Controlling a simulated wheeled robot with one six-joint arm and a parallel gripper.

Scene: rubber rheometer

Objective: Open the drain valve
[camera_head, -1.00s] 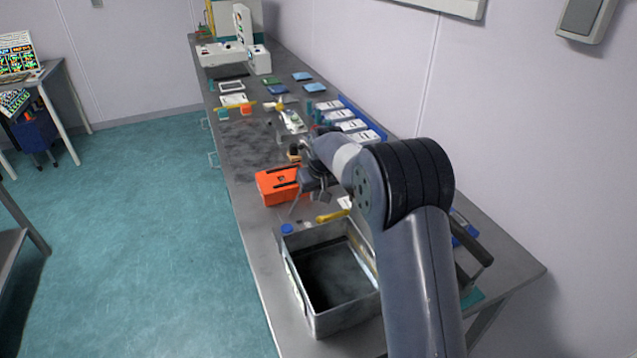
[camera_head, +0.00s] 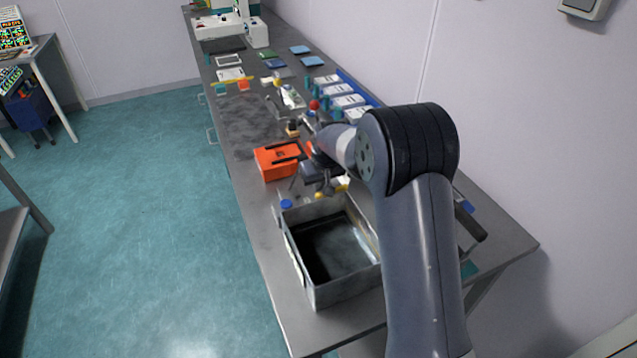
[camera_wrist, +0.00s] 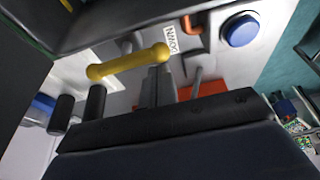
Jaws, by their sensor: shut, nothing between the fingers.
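The drain valve's yellow handle (camera_wrist: 128,62) is a bar with rounded ends, crossing the upper middle of the wrist view. A white label (camera_wrist: 172,37) with dark letters sits beside its right end. In the head view the handle (camera_head: 320,195) is at the far rim of the metal tank, partly hidden by my gripper. My gripper (camera_wrist: 158,72) is shut and empty. Its fingertips are close to the handle's right half in the wrist view; I cannot tell whether they touch it. In the head view my gripper (camera_head: 324,185) is beside the handle, above the tank's far edge.
The open metal tank (camera_head: 345,290) stands at the bench's near end, dark inside. A blue round knob (camera_head: 286,204) is at its far left corner; it also shows in the wrist view (camera_wrist: 240,30). An orange box (camera_head: 275,164) stands behind. Blue trays line the wall side.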

